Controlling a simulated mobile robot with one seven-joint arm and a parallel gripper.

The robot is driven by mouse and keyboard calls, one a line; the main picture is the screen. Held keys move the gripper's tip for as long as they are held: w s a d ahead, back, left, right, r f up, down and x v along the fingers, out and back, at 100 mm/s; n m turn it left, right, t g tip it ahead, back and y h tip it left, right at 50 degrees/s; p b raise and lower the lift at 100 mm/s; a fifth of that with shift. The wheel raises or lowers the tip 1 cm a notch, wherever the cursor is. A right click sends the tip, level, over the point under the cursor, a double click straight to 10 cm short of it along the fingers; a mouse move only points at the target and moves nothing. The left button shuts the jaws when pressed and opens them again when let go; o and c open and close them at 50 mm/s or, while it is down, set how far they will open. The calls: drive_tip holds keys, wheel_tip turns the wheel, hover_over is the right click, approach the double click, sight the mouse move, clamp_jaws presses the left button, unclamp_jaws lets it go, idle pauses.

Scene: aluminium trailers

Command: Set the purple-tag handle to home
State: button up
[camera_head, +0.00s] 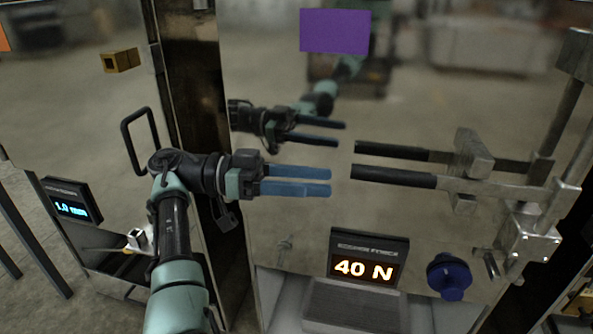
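A purple tag (335,31) is on the shiny trailer panel at the upper middle. Below it to the right, a lever handle with a black grip (393,177) lies nearly level, its free end pointing left. Its metal arm runs right to a bracket on an upright bar. My gripper (330,181) has two blue fingers pointing right at the grip's end, with a short gap before it. The fingers look apart, also in the panel's reflection, and hold nothing.
A display reading "40 N" (366,268) stands below the handle, with a blue knob (449,276) to its right. A black pull handle (140,141) and a "1.0 mm" display (71,207) are at left. A dark post (193,70) stands behind my arm. The panel mirrors handle and gripper.

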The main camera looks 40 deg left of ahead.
drive_tip(key=shift+v, duration=1.4)
